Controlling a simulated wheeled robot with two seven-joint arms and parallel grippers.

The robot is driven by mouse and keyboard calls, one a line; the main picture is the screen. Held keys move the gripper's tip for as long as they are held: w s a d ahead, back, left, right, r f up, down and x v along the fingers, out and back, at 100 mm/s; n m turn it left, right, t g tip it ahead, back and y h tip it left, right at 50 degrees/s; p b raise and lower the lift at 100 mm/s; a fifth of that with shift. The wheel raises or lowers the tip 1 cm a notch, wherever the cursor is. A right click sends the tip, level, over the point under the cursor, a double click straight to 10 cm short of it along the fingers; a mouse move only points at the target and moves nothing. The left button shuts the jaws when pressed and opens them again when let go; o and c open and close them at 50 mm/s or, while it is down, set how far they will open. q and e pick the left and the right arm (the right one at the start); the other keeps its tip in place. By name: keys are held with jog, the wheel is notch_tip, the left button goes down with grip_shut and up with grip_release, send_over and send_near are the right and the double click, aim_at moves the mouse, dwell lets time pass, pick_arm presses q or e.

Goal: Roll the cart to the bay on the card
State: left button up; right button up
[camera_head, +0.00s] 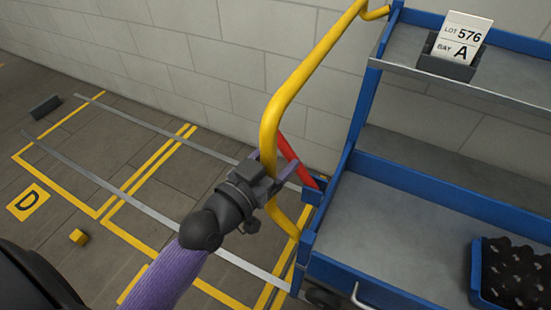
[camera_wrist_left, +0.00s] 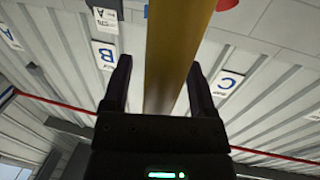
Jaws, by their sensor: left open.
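The blue cart (camera_head: 400,185) stands at the right in the head view, with grey shelves and a yellow handle (camera_head: 290,90). A card (camera_head: 462,38) in a dark holder on its top shelf reads "LOT 576, BAY A". My left gripper (camera_head: 267,178) is at the handle's lower upright part. In the left wrist view its open fingers (camera_wrist_left: 160,68) stand on either side of the yellow bar (camera_wrist_left: 175,35), with gaps showing. A red lever (camera_head: 289,152) is on the cart behind the handle. My right gripper is not in view.
Yellow-lined bays and grey floor strips (camera_head: 120,185) lie left of the cart; one bay has a D mark (camera_head: 28,202). A yellow block (camera_head: 78,237) and dark block (camera_head: 45,106) lie on the floor. Wall signs B (camera_wrist_left: 107,57) and C (camera_wrist_left: 227,85) show. A blue bin (camera_head: 476,270) sits on the cart.

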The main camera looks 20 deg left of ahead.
pick_arm(q)
jog(key=shift+w, duration=0.15)
grip_shut()
dwell(0.5)
dwell(0.7)
